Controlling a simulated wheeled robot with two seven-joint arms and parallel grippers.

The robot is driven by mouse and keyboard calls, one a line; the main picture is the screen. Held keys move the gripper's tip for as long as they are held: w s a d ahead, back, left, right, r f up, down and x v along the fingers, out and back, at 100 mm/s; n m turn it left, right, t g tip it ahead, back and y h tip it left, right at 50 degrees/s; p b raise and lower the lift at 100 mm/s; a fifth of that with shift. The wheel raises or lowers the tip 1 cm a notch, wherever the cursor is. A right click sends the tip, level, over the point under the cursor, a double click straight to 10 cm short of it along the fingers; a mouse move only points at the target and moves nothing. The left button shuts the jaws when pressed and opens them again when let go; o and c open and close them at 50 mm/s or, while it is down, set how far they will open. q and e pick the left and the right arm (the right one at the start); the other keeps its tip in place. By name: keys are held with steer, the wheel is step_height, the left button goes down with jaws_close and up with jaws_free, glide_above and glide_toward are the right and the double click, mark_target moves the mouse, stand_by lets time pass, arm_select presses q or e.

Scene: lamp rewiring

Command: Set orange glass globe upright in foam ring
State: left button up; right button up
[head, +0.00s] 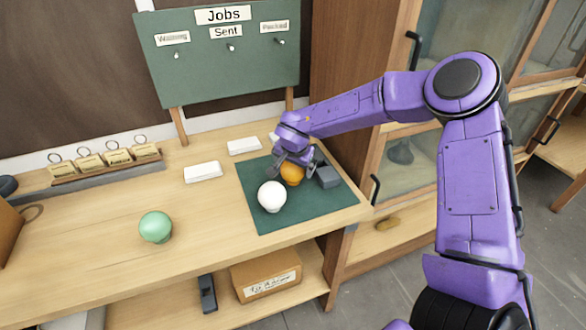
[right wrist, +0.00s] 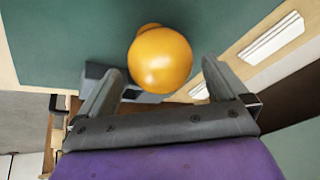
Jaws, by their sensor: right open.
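The orange glass globe (head: 292,174) is on the green mat (head: 262,222), just behind the white globe. In the right wrist view the orange globe (right wrist: 160,58) shows round and smooth, with a small orange bump at its far side. My right gripper (head: 282,164) is low over the mat at the globe. Its jaws (right wrist: 162,68) are open, with one finger on each side of the globe's near part and no clear contact. A grey block (head: 327,176) lies right of the globe, partly hidden behind the fingers in the wrist view. I cannot make out a foam ring. My left gripper is out of view.
A white globe (head: 272,197) stands close in front on the mat. A green globe (head: 155,227) sits on the bare bench to the left. White blocks (head: 203,172) lie behind. A tagged rack (head: 105,162) and a Jobs board (head: 222,55) stand at the back. The bench's front-left is clear.

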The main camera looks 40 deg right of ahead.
steer(key=shift+x, duration=1.05)
steer(key=shift+a+r, duration=0.1)
steer(key=c, duration=0.9)
steer(key=shift+c, duration=0.2)
steer(key=shift+r, duration=0.1)
